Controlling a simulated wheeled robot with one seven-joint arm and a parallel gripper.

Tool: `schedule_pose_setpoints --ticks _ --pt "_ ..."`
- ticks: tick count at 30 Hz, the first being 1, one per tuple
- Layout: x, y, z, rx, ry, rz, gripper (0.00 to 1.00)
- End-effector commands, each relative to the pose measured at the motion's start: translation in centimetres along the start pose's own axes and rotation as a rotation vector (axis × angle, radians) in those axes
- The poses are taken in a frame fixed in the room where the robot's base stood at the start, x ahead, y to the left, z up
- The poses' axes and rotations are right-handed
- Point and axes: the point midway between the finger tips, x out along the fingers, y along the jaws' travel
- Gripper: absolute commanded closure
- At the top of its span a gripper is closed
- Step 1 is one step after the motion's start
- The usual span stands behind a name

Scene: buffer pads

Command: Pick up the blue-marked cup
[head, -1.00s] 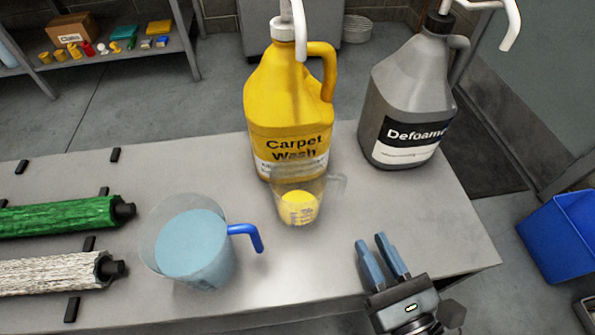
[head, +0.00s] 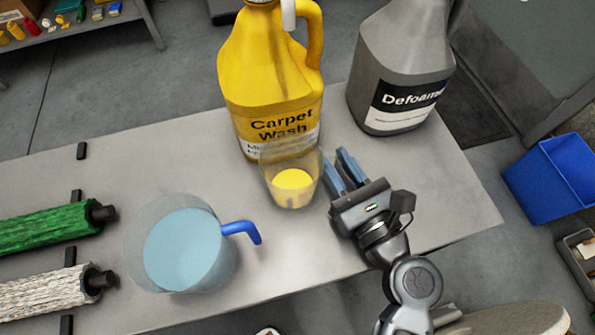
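A large clear cup (head: 215,275) with blue liquid and a blue handle (head: 241,230) stands upright on the table, left of centre. A smaller clear cup (head: 290,190) with yellow contents stands in front of the yellow jug. Its markings are too faint to read now. My gripper (head: 338,168) is just right of the small cup, fingers pointing away toward the jugs. The fingers are apart, and I see nothing held. The small cup's handle is hidden at the fingers, so I cannot tell whether they touch it. My gripper is well right of the blue handle.
A yellow Carpet Wash jug (head: 268,80) and a grey Defoamer jug (head: 400,70) stand behind the cups. A green roller (head: 45,225) and a white roller (head: 45,292) lie at left. The table (head: 440,190) is clear at right. A blue bin (head: 550,180) is beyond it.

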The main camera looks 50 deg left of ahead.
Motion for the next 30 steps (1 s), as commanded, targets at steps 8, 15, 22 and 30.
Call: schedule_pose_setpoints --ticks 8,15,22,30 --pt "2.0 0.0 0.0 -0.001 0.000 0.000 0.74" --pt "2.0 0.0 0.0 0.000 0.000 0.000 0.81" --pt "2.0 0.0 0.0 0.000 0.000 0.000 1.00" --pt "2.0 0.0 0.0 0.000 -0.001 -0.001 1.00"
